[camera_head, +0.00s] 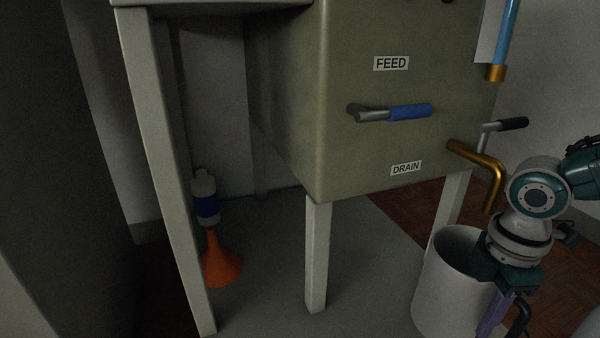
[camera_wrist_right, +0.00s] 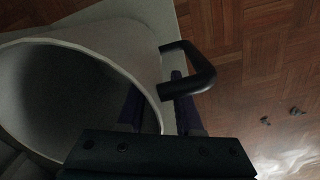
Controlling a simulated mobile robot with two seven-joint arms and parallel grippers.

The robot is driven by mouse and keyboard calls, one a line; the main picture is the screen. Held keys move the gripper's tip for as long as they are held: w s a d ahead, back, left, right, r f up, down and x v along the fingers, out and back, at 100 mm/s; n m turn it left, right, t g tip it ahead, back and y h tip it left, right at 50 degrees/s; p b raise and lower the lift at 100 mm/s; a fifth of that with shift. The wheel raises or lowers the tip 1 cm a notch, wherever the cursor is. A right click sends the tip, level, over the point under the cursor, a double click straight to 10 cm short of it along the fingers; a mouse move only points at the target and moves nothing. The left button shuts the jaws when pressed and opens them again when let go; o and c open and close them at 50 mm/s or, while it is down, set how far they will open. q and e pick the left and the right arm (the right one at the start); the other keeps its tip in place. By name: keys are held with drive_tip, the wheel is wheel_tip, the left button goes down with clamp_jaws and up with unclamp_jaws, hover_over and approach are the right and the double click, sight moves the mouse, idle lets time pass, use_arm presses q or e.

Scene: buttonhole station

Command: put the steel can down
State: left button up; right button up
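The steel can (camera_head: 450,285) is a pale, open-topped cylinder at the lower right of the head view, upright on or just above the grey floor panel. Its open mouth shows in the wrist view (camera_wrist_right: 60,95), with a black handle (camera_wrist_right: 205,78) on its side. My right gripper (camera_head: 497,310) is at the can's right side, beside the handle. In the wrist view its purple fingers (camera_wrist_right: 160,108) are apart, one at the rim's inner side and one outside near the handle. A gap shows between them, and no firm contact is visible. My left gripper is out of view.
The cabinet (camera_head: 350,150) with a blue feed handle (camera_head: 408,112) stands behind. A brass drain pipe (camera_head: 490,168) hangs above the can. A cabinet leg (camera_head: 317,258) is left of it. An orange funnel (camera_head: 221,262) and a bottle (camera_head: 205,198) stand farther left.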

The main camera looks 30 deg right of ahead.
wheel_tip(320, 180, up, 12)
drive_tip(key=p, duration=1)
drive_tip(key=s+a+y, duration=0.3)
drive_tip(key=a, duration=2.1)
drive_tip(key=a+r+m+t, duration=0.3)
drive_tip(key=r+m, duration=0.1)
drive_tip(key=r, duration=0.1)
drive_tip(key=d+r+m+h, duration=0.2)
drive_tip(key=d+m, duration=0.1)
drive_tip(key=s+d+r+m, duration=0.1)
drive_tip(key=shift+d+m+t+h+p, duration=0.3)
drive_tip(key=shift+m+h, duration=0.1)
drive_tip(key=shift+r, duration=0.1)
